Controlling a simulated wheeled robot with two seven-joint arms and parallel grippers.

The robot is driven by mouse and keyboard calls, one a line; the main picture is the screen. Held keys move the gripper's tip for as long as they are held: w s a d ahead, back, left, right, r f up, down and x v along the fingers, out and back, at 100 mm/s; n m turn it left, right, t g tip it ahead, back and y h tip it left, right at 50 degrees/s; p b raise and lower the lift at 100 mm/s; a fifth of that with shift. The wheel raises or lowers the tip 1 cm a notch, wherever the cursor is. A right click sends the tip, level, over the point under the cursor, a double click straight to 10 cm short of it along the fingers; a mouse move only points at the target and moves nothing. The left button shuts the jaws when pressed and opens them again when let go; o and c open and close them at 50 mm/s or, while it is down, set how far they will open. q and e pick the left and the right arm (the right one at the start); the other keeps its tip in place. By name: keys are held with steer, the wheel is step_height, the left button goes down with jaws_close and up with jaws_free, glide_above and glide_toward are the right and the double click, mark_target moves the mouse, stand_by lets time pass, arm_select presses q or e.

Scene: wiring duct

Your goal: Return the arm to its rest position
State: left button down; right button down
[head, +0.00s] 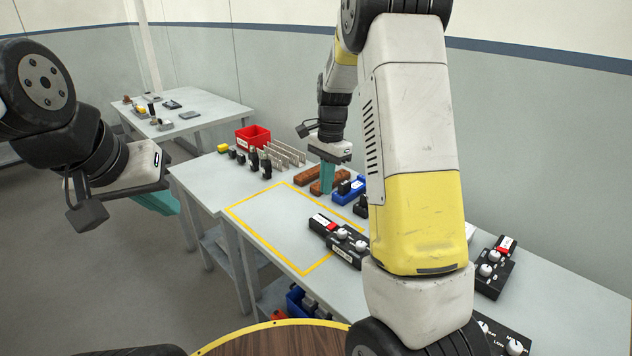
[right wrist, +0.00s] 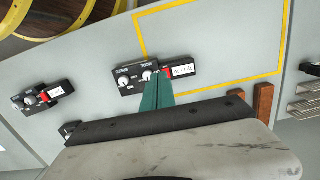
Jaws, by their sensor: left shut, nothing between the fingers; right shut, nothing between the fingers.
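My left gripper (head: 160,203) is shut and empty, off the table's left end, over the floor. My right forearm hides part of the table's right side.
A yellow outline (head: 262,242) marks a mostly bare area; a black control box (head: 340,240) lies at its right edge. Another black box (head: 494,268) lies right. A second table (head: 205,110) stands farther back.

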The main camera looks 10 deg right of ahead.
steer(key=s+a+r+n+t+y, duration=0.1)
steer(key=s+r+n+t+y, duration=0.15)
steer(key=s+r+n, duration=0.7)
steer(key=s+a+r+n+t, duration=0.1)
steer(key=s+r+t, duration=0.1)
steer(key=s, duration=0.6)
steer(key=s+r+n+t+h, duration=0.1)
steer(key=s+r+t, duration=0.1)
steer(key=s+r, duration=0.2)
steer(key=s, duration=0.3)
steer(key=shift+s+a+r+n, duration=0.15)
steer(key=shift+s+a+n, duration=0.2)
